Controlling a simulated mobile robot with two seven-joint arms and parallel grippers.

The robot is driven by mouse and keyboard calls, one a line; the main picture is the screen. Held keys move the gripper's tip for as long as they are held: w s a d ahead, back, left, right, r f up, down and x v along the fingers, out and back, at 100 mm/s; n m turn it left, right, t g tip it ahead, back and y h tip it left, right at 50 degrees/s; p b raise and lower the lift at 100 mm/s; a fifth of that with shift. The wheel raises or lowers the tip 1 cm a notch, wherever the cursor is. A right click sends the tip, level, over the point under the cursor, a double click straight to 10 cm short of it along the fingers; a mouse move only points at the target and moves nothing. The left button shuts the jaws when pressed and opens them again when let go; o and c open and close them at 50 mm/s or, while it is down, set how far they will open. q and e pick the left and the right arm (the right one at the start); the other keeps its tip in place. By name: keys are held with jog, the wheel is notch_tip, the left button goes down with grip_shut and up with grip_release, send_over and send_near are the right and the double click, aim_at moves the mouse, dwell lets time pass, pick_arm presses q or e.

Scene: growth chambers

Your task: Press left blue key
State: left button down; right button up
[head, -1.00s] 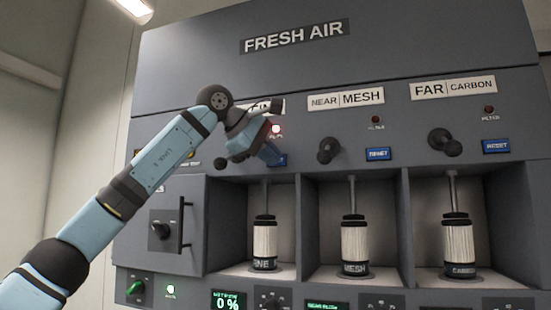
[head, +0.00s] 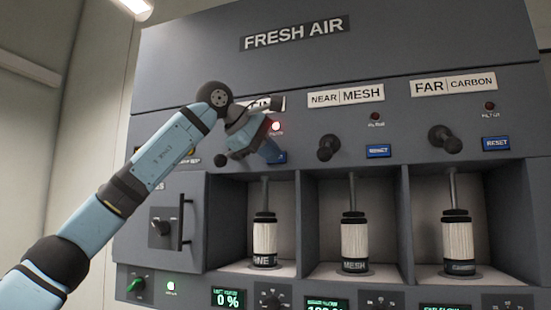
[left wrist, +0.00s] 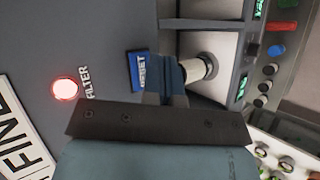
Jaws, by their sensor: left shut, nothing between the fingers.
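The left blue key (head: 283,157), marked RESET, sits under the red-lit filter lamp on the panel. In the head view my left gripper (head: 274,154) covers most of it. In the left wrist view the blue key (left wrist: 138,71) shows with its lettering turned sideways. My left gripper (left wrist: 168,75) is shut and empty, with its blue fingertips right beside the key's edge in that picture. I cannot tell whether they touch it. My right gripper is in neither view.
The lit red lamp (left wrist: 65,88) is close to the key. A black knob (head: 329,148) and a middle blue RESET key (head: 378,151) are to the right, with a far right RESET key (head: 496,144) beyond. Filter cartridges (head: 264,240) stand in bays below.

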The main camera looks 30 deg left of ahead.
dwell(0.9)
pick_arm(q)
jog(key=shift+w+a+p, duration=0.1)
jog(key=shift+w+p, duration=0.3)
jog(key=shift+p, duration=0.1)
jog(key=shift+w+a+p, duration=0.1)
jog(key=shift+w+p, duration=0.25)
jog(key=shift+p, duration=0.05)
dwell(0.4)
jog(key=shift+s, duration=0.1)
jog(key=shift+s+d, duration=0.2)
jog(key=shift+s, duration=0.5)
jog(key=shift+b, duration=0.3)
jog(key=s, duration=0.2)
jog(key=s+d+b, duration=0.1)
jog(key=s, duration=0.1)
jog(key=shift+s+d, duration=0.1)
jog(key=shift+s, duration=0.3)
